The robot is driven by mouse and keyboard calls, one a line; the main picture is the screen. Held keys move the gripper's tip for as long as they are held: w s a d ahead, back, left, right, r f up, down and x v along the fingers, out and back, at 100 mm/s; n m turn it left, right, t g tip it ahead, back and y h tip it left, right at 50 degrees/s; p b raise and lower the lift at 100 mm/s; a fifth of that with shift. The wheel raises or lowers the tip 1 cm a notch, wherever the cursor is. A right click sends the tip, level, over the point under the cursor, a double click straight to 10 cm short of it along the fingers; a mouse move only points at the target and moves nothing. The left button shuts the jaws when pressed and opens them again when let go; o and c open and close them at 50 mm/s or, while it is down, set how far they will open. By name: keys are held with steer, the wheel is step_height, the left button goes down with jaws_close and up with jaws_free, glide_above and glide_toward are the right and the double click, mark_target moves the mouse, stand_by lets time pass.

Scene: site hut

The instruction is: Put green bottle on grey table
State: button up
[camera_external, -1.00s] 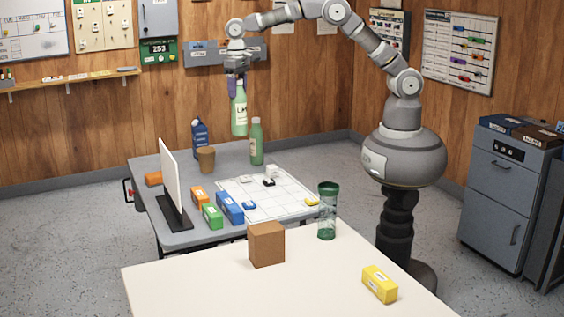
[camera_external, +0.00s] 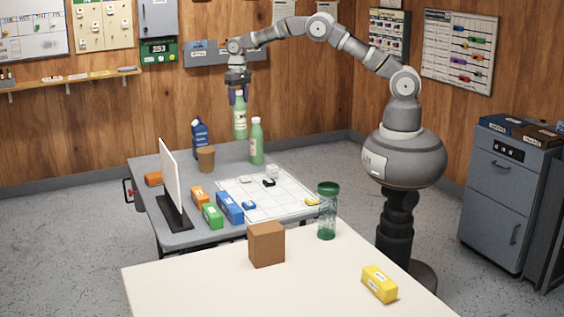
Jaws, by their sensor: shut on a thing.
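My gripper (camera_external: 239,94) is shut on the neck of a light green bottle (camera_external: 240,119) with a pale label. The bottle hangs about upright, with its base above the far part of the grey table (camera_external: 184,239). A second green bottle (camera_external: 256,142) with a white cap stands upright on that table, just right of and below the held one in the picture. I cannot tell the exact gap between the two bottles.
A blue bottle (camera_external: 200,139), a brown cup (camera_external: 206,159), a white upright panel (camera_external: 169,180), several coloured boxes and a white gridded sheet (camera_external: 283,203) are on the grey table. A cream table (camera_external: 200,285) stands in front with a green-lidded jar (camera_external: 327,212).

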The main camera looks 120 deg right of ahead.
mark_target(235, 102)
step_height(235, 102, down, 3)
steer(key=shift+f, duration=0.15)
step_height(235, 102, down, 10)
steer(key=b, duration=0.3)
steer(key=o, duration=1.3)
